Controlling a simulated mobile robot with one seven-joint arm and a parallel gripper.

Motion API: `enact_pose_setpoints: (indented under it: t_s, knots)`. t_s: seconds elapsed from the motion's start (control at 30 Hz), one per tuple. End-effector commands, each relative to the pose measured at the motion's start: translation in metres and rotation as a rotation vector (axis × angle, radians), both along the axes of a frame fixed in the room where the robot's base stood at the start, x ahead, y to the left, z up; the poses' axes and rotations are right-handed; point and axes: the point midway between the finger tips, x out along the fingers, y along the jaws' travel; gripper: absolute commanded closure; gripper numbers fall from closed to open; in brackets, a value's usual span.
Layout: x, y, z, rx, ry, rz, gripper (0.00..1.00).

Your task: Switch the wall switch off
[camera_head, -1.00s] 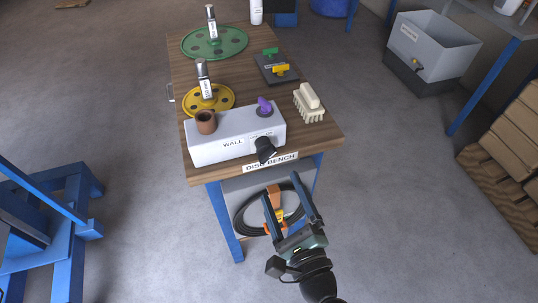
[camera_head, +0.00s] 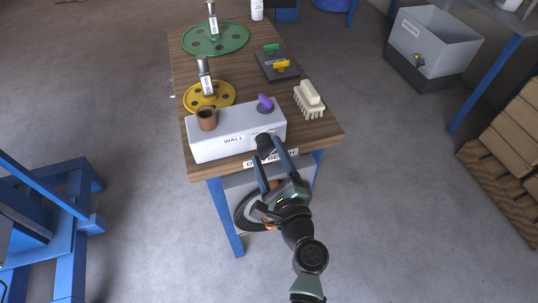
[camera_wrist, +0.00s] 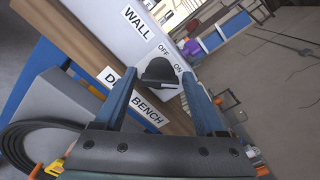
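The wall switch is a black rotary knob (camera_wrist: 160,76) on the front face of a white box labelled WALL (camera_head: 208,148). In the wrist view, OFF and ON labels are printed above and to the right of the knob. It also shows at the front of the box in the head view (camera_head: 264,143). My gripper (camera_head: 270,163) is open, with its two blue fingers pointing at the box. In the wrist view the fingertips (camera_wrist: 160,78) lie on either side of the knob. I cannot tell whether they touch it.
The wooden bench (camera_head: 315,130) also holds a brush (camera_head: 309,99), a yellow disc (camera_head: 220,88) and a green disc (camera_head: 230,38). A black cable coil (camera_head: 243,212) hangs below the bench front.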

Motion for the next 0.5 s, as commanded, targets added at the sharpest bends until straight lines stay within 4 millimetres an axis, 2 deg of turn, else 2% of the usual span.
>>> enact_pose_setpoints:
  t_s: [0.03,0.07,0.33,0.37,0.5]
  knots:
    - [-0.0002,-0.0001,0.0,0.0,0.0,0.0,0.39]
    - [-0.0002,-0.0001,0.0,0.0,0.0,0.0,0.44]
    - [-0.0004,-0.0001,0.0,0.0,0.0,0.0,0.93]
    - [-0.0004,-0.0001,0.0,0.0,0.0,0.0,0.96]
    - [-0.0004,-0.0001,-0.0004,-0.006,-0.002,0.0,0.96]
